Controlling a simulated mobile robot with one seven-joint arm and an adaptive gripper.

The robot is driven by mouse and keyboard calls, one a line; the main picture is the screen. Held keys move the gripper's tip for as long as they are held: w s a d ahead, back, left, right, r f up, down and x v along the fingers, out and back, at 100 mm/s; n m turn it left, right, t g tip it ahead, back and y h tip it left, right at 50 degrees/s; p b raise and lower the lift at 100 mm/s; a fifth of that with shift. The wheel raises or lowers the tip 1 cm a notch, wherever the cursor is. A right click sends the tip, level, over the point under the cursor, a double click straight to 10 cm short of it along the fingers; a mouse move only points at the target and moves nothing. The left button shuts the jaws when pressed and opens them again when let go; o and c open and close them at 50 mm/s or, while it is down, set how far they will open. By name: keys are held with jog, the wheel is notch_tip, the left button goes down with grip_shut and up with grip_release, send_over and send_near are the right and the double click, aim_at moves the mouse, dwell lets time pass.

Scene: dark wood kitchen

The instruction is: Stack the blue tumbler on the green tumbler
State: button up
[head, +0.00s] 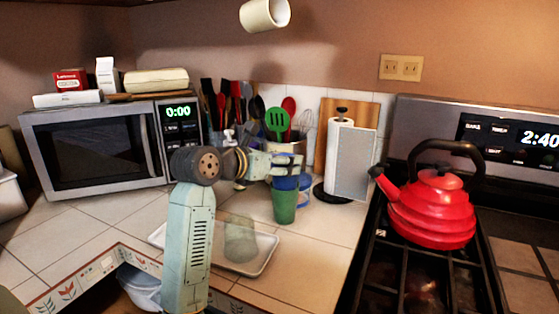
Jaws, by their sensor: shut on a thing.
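The green tumbler (284,209) stands upright on the tiled counter, right of the white tray. The blue tumbler (286,183) shows directly above it, under my gripper (290,165). My gripper is shut on the blue tumbler. The lower part of the blue tumbler meets the rim of the green one in the picture; I cannot tell whether it sits inside it or only touches it. My gripper hides the blue tumbler's upper part.
A clear tumbler (240,240) stands on the white tray (262,266). A utensil crock (287,147) and a paper towel holder (340,155) are behind. A microwave (90,150) is left. A red kettle (430,210) sits on the stove at right.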

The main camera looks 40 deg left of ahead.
jog(key=shift+f+b, duration=0.5)
jog(key=shift+f, duration=0.1)
jog(key=o, duration=1.3)
jog(key=shift+r, duration=0.1)
jog(key=shift+r, duration=0.2)
jog(key=v, duration=0.4)
jog(key=b+v, duration=0.1)
jog(key=v, duration=0.3)
jog(key=b+v, duration=0.1)
jog(key=v, duration=0.3)
jog(key=shift+r, duration=0.35)
jog(key=shift+s, duration=0.1)
